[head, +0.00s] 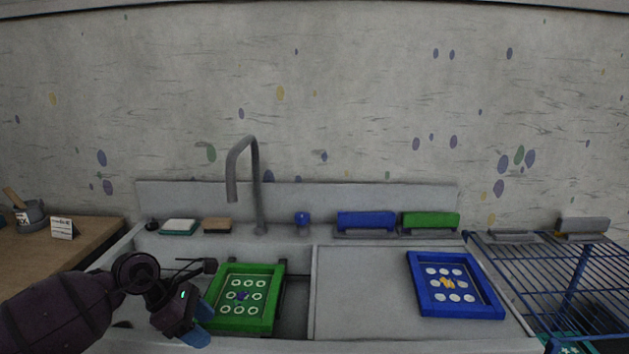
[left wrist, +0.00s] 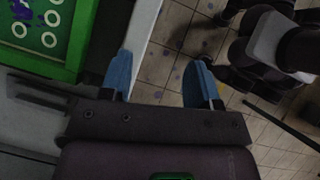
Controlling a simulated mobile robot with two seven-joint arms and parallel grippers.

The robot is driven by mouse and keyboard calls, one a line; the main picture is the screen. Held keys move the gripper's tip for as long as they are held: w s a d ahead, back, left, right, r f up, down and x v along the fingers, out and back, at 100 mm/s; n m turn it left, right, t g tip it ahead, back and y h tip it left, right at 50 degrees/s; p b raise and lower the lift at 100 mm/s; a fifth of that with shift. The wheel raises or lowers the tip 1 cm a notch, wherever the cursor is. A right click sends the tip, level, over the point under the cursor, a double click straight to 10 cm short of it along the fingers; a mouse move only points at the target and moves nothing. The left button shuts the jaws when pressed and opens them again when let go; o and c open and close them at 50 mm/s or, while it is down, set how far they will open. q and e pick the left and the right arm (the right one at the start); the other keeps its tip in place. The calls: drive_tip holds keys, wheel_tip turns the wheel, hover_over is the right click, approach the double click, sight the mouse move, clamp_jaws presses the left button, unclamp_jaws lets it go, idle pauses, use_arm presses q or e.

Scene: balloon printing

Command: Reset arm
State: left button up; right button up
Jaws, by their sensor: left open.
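My left gripper (head: 204,322) is at the lower left of the head view, just left of the green frame (head: 275,292), with its blue fingertips near the frame's left edge. The left wrist view shows the same gripper (left wrist: 162,82) with its two blue fingers spread apart and nothing between them. The green frame, with white rings and a dark purple splotch, lies over the sink and also shows at the top left of the wrist view (left wrist: 81,40). My right gripper is not in the head view.
A blue frame (head: 488,311) with white discs and an orange splotch lies on the grey drainboard (head: 360,300). A tall faucet (head: 258,185) rises behind the sink. A wooden counter (head: 60,255) is at left and a blue wire rack (head: 560,265) at right. Tiled floor (left wrist: 160,60) lies below.

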use_arm(q)
drive_tip(key=w+d+r+n+t+h, duration=0.1)
drive_tip(key=d+r+n+t+h, duration=0.4)
drive_tip(key=n, duration=0.3)
drive_tip(key=w+d+r+n+t+h, duration=0.1)
drive_tip(key=d+r+n+t+h, duration=0.3)
drive_tip(key=r+n, duration=0.4)
drive_tip(key=s+a+f+n+t+y, duration=0.35)
drive_tip(key=a+f+n+y, duration=0.2)
drive_tip(key=f+n, duration=0.55)
drive_tip(key=s+a+f+n+t+y, duration=0.35)
drive_tip(key=f+n+y, duration=0.25)
drive_tip(key=n, duration=1)
drive_tip(key=s+a+f+n+g+y, duration=0.2)
drive_tip(key=s+f+n+g, duration=0.1)
drive_tip(key=s+f, duration=0.5)
drive_tip(key=s+a+f+n+g+y, duration=0.2)
drive_tip(key=s+f+n, duration=0.3)
drive_tip(key=s+f, duration=0.4)
drive_tip(key=s+a+g, duration=0.1)
drive_tip(key=s, duration=0.5)
drive_tip(key=shift+s+a+f, duration=0.2)
drive_tip(key=shift+s, duration=0.1)
